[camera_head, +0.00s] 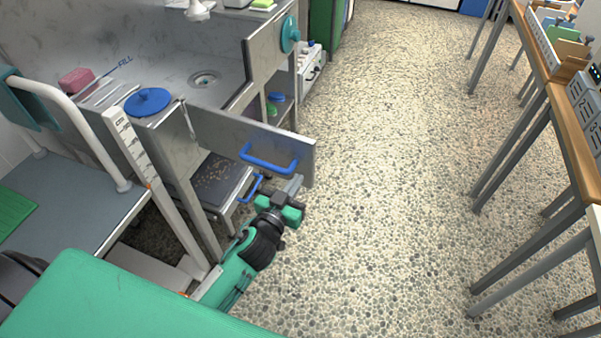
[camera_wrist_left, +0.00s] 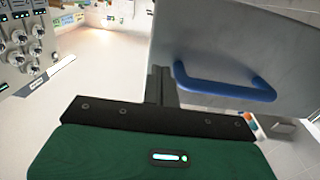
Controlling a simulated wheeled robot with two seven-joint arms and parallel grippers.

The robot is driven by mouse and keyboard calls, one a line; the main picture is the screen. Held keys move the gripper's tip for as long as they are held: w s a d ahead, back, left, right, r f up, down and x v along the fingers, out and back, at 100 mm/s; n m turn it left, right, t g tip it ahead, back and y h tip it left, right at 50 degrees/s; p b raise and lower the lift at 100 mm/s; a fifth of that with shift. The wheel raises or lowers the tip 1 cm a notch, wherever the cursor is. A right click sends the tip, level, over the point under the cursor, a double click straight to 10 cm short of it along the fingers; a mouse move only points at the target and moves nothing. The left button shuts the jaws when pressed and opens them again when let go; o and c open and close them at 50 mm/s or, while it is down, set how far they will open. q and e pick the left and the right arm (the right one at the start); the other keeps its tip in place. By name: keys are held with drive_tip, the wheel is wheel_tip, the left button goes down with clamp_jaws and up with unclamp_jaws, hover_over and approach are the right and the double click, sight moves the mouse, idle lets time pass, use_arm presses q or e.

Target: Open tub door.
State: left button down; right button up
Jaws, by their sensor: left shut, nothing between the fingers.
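The tub door (camera_head: 226,132) is a grey metal panel with a blue bar handle (camera_head: 268,164). It stands swung outward from the front of the steel tub (camera_head: 222,58), leaving a gap at the tub front. My left gripper (camera_head: 294,184) is shut and empty, just below the door's outer end. In the left wrist view, the shut fingers (camera_wrist_left: 160,84) are beside the left end of the blue handle (camera_wrist_left: 225,86), in front of the door panel (camera_wrist_left: 235,45). I cannot tell whether they touch the door. My right gripper is out of view.
A white measuring post (camera_head: 150,178) and a blue round lid (camera_head: 148,101) are at the tub's left. A grey drawer or tray (camera_head: 222,182) is below the door. Long tables (camera_head: 566,120) line the right side. The pebbled floor (camera_head: 390,150) between is clear.

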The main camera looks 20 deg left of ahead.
sight(306, 167)
use_arm(q)
drive_tip(key=shift+w+d, duration=0.1)
drive_tip(key=shift+w, duration=1.45)
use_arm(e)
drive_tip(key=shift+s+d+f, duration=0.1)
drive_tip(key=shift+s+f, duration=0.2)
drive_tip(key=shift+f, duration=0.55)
